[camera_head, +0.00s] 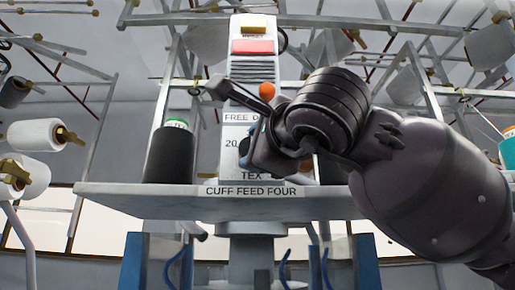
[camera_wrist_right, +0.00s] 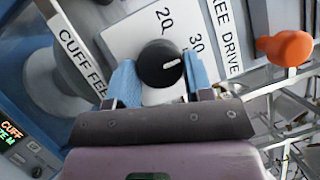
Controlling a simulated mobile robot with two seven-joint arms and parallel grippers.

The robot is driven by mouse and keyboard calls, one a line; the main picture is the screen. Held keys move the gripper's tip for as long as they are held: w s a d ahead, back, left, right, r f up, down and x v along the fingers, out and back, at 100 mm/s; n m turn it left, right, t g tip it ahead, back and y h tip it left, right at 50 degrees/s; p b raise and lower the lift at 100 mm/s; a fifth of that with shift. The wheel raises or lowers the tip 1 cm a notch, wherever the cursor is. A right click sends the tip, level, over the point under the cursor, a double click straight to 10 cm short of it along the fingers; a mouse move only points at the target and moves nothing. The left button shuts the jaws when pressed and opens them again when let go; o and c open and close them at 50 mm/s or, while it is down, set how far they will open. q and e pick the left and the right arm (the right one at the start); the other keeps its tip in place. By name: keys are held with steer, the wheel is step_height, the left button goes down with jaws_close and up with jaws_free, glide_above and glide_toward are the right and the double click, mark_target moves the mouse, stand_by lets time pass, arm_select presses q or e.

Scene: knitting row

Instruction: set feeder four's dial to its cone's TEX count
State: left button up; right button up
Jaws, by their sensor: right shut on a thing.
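The feeder unit (camera_head: 252,77) stands upright behind a shelf edge labelled CUFF FEED FOUR (camera_head: 251,191). Its white dial plate shows 20 and TEX, partly covered by my right arm. In the right wrist view the black dial knob (camera_wrist_right: 160,64) sits on the plate beside the numbers 20 and 30. Its white mark points right, somewhat past the 30. My right gripper (camera_wrist_right: 161,80) is shut on the knob, with a blue finger on each side. In the head view the gripper (camera_head: 247,150) is at the plate. A dark cone (camera_head: 170,155) with a green-and-white top stands left of the plate; its count is unreadable. My left gripper is not in view.
An orange ball knob (camera_head: 267,90) projects beside the plate, close to my right wrist; it also shows in the wrist view (camera_wrist_right: 285,48). A red block (camera_head: 253,47) is higher up. Metal frames with white cones (camera_head: 30,135) surround the unit. The shelf (camera_head: 130,198) is clear at its left end.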

steer(key=o, duration=0.9)
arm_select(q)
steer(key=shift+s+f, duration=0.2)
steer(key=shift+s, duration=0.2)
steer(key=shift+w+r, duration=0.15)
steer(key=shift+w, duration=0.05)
arm_select(e)
steer(key=v, duration=1)
steer(key=shift+s+d+f, duration=0.1)
steer(key=shift+s+d, duration=0.15)
steer(key=shift+s, duration=0.1)
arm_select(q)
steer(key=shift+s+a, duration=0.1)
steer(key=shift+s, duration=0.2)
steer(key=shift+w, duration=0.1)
